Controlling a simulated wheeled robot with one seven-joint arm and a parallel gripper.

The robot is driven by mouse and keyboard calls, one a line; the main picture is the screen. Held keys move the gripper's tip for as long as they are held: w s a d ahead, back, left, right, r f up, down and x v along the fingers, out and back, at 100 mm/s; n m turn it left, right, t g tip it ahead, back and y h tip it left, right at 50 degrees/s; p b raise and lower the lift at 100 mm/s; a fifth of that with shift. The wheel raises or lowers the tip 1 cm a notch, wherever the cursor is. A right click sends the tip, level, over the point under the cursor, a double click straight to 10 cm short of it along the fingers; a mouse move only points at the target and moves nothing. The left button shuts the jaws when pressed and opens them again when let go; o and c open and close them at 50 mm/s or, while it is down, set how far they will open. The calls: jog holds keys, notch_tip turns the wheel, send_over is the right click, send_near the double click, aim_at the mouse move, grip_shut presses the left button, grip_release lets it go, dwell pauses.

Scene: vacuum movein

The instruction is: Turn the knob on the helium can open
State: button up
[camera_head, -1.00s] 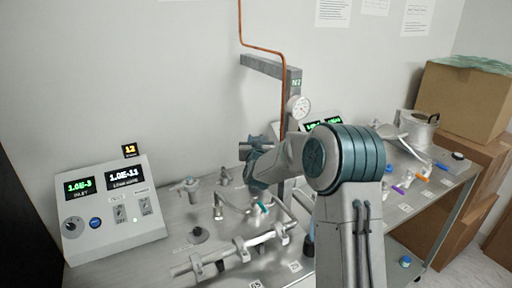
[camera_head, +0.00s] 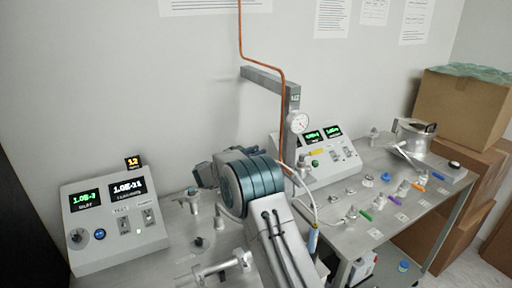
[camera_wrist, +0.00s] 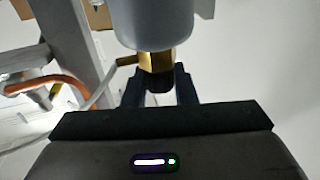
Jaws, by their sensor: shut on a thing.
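In the wrist view, a smooth grey cylinder, which looks like the helium can (camera_wrist: 155,25), fills the top middle. A brass fitting (camera_wrist: 155,58) joins its end, with a thin side outlet to the left. A dark knob (camera_wrist: 157,82) sits against the fitting. My gripper (camera_wrist: 160,84) is shut on this knob, with one dark finger on each side. How far the knob is turned cannot be told. In the head view, my arm hides the gripper, and I cannot make out the can or knob there.
A grey console (camera_head: 115,222) stands at left and another (camera_head: 318,158) behind my arm. A post with a gauge (camera_head: 298,122) and copper pipe rises mid-table. Small fittings crowd the bench (camera_head: 370,212). Cardboard boxes (camera_head: 460,105) stand at right.

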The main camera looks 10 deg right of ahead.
jog(key=shift+m+g+h+p, duration=0.6)
jog(key=shift+m+g, duration=0.45)
jog(key=shift+g, duration=0.45)
jog(key=shift+m+g+h+p, duration=0.4)
jog(key=shift+m+g+h, duration=0.3)
jog(key=shift+m+g, duration=0.95)
jog(key=shift+g, duration=0.85)
jog(key=o, duration=1)
jog(key=shift+d, duration=0.1)
jog(key=shift+c, duration=0.2)
jog(key=shift+p, duration=0.3)
